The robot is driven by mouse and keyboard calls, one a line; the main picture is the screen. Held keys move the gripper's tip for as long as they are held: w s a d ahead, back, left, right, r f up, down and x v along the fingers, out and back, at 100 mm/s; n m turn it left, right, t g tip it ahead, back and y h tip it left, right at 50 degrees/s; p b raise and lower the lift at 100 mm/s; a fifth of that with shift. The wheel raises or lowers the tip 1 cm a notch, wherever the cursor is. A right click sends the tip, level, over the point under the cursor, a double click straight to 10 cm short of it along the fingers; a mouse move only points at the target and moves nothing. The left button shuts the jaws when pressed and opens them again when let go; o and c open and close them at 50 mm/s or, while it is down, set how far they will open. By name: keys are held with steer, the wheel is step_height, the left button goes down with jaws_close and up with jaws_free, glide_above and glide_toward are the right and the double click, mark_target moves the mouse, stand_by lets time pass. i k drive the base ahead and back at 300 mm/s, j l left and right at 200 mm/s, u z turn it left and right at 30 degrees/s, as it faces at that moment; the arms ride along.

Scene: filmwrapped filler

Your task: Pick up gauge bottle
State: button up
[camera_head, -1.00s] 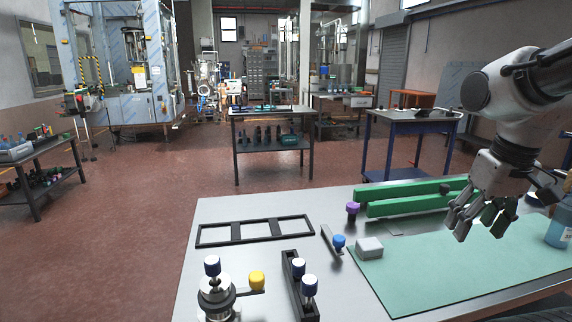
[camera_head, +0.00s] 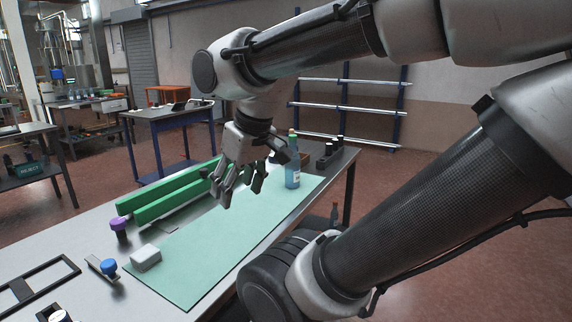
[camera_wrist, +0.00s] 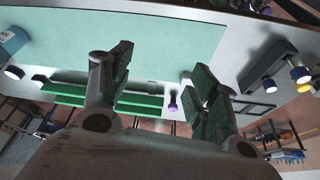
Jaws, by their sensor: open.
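A blue bottle (camera_head: 292,174) with a pale label and a greenish-yellow top stands upright at the far right of the green mat (camera_head: 200,262); I take it to be the gauge bottle. In the wrist view a blue bottle (camera_wrist: 13,42) shows at the upper left edge, partly cut off. My gripper (camera_head: 241,190) is open and empty above the mat, to the left of the bottle and apart from it. Its two fingers (camera_wrist: 160,62) are spread in the wrist view with nothing between them.
Green bars (camera_head: 168,196) lie behind the mat. A purple-capped piece (camera_head: 118,227), a grey block (camera_head: 146,257) and a blue-knobbed piece (camera_head: 107,267) are at the left. A dark rack (camera_head: 328,154) stands behind the bottle. Most of the mat is clear.

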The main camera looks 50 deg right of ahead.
mark_target(292, 169)
steer(key=l+u, duration=0.1)
steer(key=l, duration=0.8)
steer(key=l+u, duration=0.1)
steer(key=l, duration=0.8)
steer(key=k+l+u, duration=0.1)
steer(key=l, duration=0.8)
steer(key=l+u, duration=0.1)
steer(key=l, duration=0.8)
steer(key=k, duration=0.05)
